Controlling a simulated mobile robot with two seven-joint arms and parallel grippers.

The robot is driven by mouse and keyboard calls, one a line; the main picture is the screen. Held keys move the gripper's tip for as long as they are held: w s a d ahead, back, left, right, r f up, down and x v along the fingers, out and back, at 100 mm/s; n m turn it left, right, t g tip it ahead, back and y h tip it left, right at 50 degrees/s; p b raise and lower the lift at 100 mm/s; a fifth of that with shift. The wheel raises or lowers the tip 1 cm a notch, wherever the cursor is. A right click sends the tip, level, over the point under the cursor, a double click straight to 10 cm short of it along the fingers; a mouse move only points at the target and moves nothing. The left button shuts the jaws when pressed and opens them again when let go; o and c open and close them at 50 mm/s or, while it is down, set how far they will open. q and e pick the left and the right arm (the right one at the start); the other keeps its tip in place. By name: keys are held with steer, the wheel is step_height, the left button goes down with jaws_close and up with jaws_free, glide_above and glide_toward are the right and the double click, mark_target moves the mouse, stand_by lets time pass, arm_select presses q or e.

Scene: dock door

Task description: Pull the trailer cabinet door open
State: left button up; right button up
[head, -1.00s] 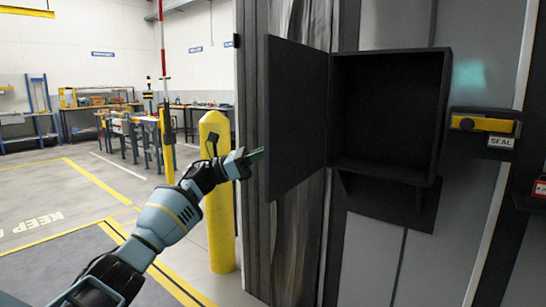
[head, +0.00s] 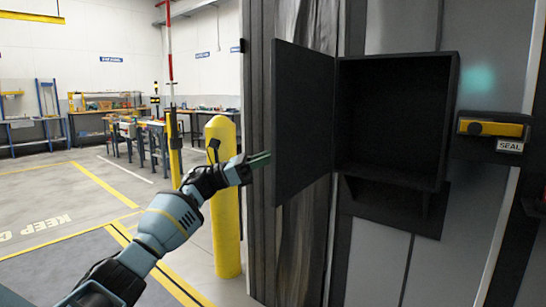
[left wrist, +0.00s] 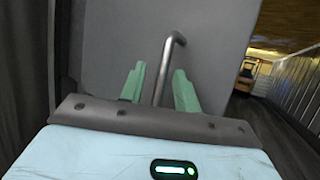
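The dark cabinet door (head: 302,125) stands swung wide open to the left of the dark, empty-looking cabinet (head: 395,120). Its outer face (left wrist: 205,45) fills the middle of the left wrist view, with a bent metal handle (left wrist: 164,70) on it. My left gripper (head: 262,160) is at the door's free left edge, with its green fingertips by that edge. In the left wrist view the green fingers of my left gripper (left wrist: 159,90) stand apart on both sides of the handle, with visible gaps. The handle is hidden in the head view. My right gripper is not in view.
A yellow bollard (head: 224,200) stands just behind my left forearm. A yellow-and-black latch (head: 492,128) with a SEAL label (head: 509,146) is on the wall to the right of the cabinet. Open floor (head: 45,195) lies to the left, with workbenches behind.

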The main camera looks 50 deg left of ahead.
arm_select(q)
steer(key=b+v, duration=0.1)
steer(key=v, duration=0.5)
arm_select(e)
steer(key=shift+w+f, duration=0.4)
arm_select(q)
steer(key=shift+s+f, duration=0.1)
steer(key=shift+f, duration=0.05)
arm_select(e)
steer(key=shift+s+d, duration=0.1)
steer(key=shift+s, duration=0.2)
